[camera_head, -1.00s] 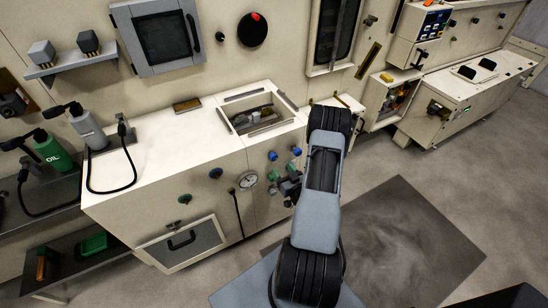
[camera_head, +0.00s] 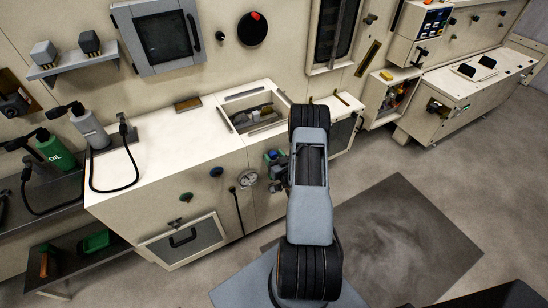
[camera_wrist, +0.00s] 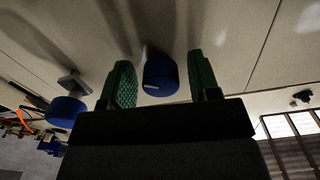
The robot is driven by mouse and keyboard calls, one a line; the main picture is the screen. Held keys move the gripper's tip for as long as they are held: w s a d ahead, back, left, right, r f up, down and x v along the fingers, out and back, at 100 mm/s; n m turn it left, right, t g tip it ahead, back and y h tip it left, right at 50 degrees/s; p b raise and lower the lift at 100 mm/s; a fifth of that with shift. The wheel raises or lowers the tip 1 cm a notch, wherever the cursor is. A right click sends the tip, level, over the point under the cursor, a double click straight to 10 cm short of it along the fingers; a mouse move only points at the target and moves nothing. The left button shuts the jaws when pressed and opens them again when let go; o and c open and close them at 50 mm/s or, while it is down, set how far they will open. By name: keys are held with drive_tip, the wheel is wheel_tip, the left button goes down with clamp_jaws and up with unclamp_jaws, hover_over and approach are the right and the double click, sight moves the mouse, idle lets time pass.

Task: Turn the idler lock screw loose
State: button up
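In the wrist view a round blue knob (camera_wrist: 161,76) with a white line on its face sits on the cream panel, between the two green finger pads of my gripper (camera_wrist: 160,70). My gripper is open, with a finger on each side of the knob and a visible gap to each. A second blue knob (camera_wrist: 67,108), with a grey winged piece (camera_wrist: 74,83) beside it, is to the left. No label shows, so I cannot tell which one is the idler lock screw. In the head view my gripper is at the cabinet front, mostly hidden by my arm.
The cream cabinet (camera_head: 150,165) has an open hopper (camera_head: 253,108) on top. A gauge (camera_head: 247,179) and dark knobs (camera_head: 216,172) are left of my gripper. Open floor (camera_head: 420,170) lies to the right.

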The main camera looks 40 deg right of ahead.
drive_tip(key=c, duration=0.8)
